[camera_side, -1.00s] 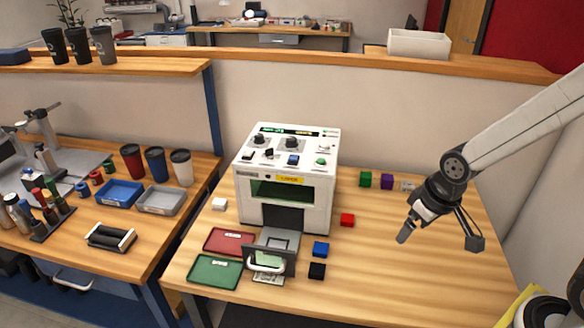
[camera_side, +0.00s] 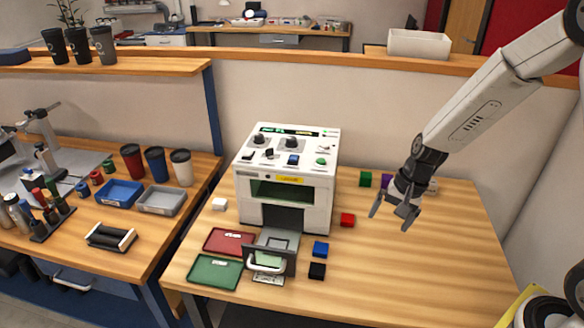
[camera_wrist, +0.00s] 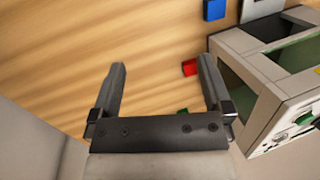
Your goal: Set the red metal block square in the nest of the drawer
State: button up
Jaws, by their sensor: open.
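The red metal block (camera_side: 347,220) sits on the table just right of the white laser marker (camera_side: 286,185). In the wrist view the red block (camera_wrist: 189,68) shows beside the right finger, partly hidden by it. The drawer (camera_side: 272,256) is pulled out at the front of the machine, with a white handle, and its nest plate looks empty. My gripper (camera_side: 390,216) is open and empty above the table, to the right of the red block.
A blue block (camera_side: 321,249) and a black block (camera_side: 317,271) lie right of the drawer. Green (camera_side: 365,179) and purple blocks stand at the back. Red (camera_side: 229,241) and green (camera_side: 216,271) trays lie left of the drawer. The table's right front is clear.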

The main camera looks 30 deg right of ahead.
jog(key=w+d+f+m+t+y, duration=0.2)
jog(key=w+d+f+m+y, duration=0.15)
jog(key=w+f+m, duration=0.45)
jog(key=m+t, duration=0.3)
jog(key=m, duration=0.6)
send_near(348, 218)
jog(key=shift+w+f, duration=0.45)
jog(key=shift+f, duration=0.15)
jog(key=shift+x, duration=1.35)
jog(key=shift+a, duration=0.15)
jog(key=shift+a+x, duration=0.25)
jog(key=shift+x, duration=2.15)
